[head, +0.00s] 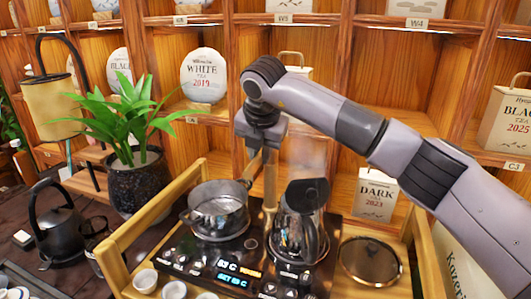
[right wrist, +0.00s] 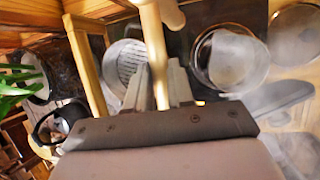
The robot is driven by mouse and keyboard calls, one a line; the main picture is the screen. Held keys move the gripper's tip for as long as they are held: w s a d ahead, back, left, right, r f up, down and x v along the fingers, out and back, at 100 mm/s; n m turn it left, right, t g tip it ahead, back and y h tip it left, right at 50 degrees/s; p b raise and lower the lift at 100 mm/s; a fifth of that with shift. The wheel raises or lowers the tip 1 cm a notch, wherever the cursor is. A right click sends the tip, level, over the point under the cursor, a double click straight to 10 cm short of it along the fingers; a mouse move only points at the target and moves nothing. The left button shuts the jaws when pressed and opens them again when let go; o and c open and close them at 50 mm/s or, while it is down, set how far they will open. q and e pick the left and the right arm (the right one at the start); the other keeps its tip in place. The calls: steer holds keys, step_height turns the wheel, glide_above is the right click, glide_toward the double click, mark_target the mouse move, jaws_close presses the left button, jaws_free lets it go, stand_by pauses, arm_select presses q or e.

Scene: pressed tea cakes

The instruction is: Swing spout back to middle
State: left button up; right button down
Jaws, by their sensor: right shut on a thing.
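The gold-coloured spout (head: 269,180) rises from the back of the black heating unit (head: 180,256), between a steel pot and a kettle. My right gripper (head: 256,152) is at its upper part and points down. In the right wrist view the spout (right wrist: 155,60) passes between the two pale fingers (right wrist: 158,88), which are shut on it. The steel pot (head: 218,213) stands left of the spout on the unit. The kettle (head: 297,243), with a dark handle, stands right of it. My left gripper is not in view.
A wooden tray frame (head: 150,222) surrounds the unit. A round dark-topped vessel (head: 369,262) sits at its right, and small white cups (head: 145,281) at the front left. A potted plant (head: 138,185) and a black kettle (head: 58,225) stand left. Tea shelves (head: 340,60) close off the back.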

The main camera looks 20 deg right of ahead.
steer(key=shift+r, duration=0.1)
stand_by(0.3)
steer(key=c, duration=1)
jaws_free()
steer(key=b+v, duration=0.1)
steer(key=v, duration=0.6)
steer(key=shift+s+a, duration=0.1)
